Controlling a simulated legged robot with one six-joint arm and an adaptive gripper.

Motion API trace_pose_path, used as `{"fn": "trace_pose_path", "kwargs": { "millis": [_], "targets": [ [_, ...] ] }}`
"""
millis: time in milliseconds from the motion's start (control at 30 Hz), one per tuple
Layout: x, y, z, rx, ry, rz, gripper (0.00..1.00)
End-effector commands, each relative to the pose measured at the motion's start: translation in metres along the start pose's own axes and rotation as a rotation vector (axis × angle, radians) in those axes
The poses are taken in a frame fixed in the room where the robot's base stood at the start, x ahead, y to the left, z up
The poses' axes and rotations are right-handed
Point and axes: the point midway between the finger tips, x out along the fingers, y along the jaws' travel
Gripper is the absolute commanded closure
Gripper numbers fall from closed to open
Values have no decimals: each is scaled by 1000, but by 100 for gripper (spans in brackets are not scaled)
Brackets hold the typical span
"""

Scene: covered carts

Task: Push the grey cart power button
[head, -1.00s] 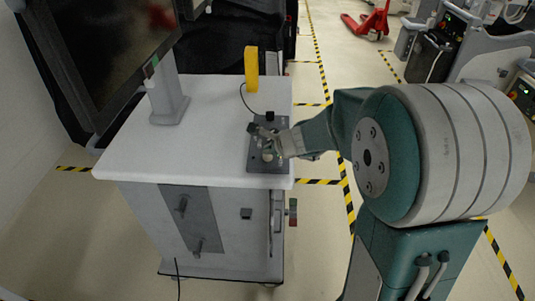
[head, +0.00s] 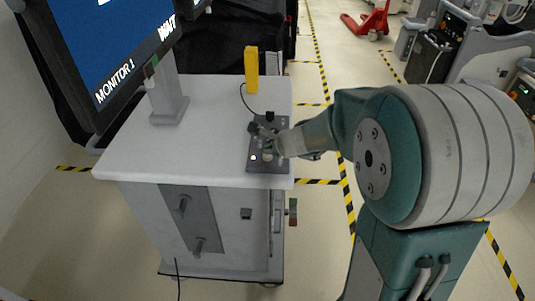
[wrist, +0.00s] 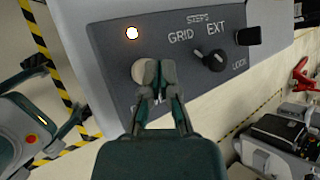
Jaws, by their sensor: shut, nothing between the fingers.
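The grey cart (head: 130,150) with a white top stands left of my arm in the head view. A dark control panel (head: 256,165) lies on its right edge. In the wrist view the panel (wrist: 105,50) has a round pale button (wrist: 143,72), a glowing light (wrist: 132,33) and a black knob (wrist: 212,60) marked GRID and EXT. My gripper (wrist: 160,68) is shut and empty, its fingertips at the pale button and covering its right part. I cannot tell whether they touch. In the head view my gripper (head: 268,146) is over the panel.
A monitor (head: 110,50) on a stand shows a blue screen with "MONITOR 1" and "WAIT". A yellow object (head: 251,70) stands at the cart top's back edge. A red pallet jack (head: 367,22) and other equipment (head: 440,55) stand at the back right. Striped floor beside the cart is clear.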

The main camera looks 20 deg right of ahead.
Motion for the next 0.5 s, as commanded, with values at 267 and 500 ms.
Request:
{"fn": "trace_pose_path", "kwargs": {
  "millis": [267, 500],
  "targets": [
    [-10, -8, 8, -3, -3, -2, 100],
    [-25, -19, 19, -2, -2, -3, 100]
  ]
}}
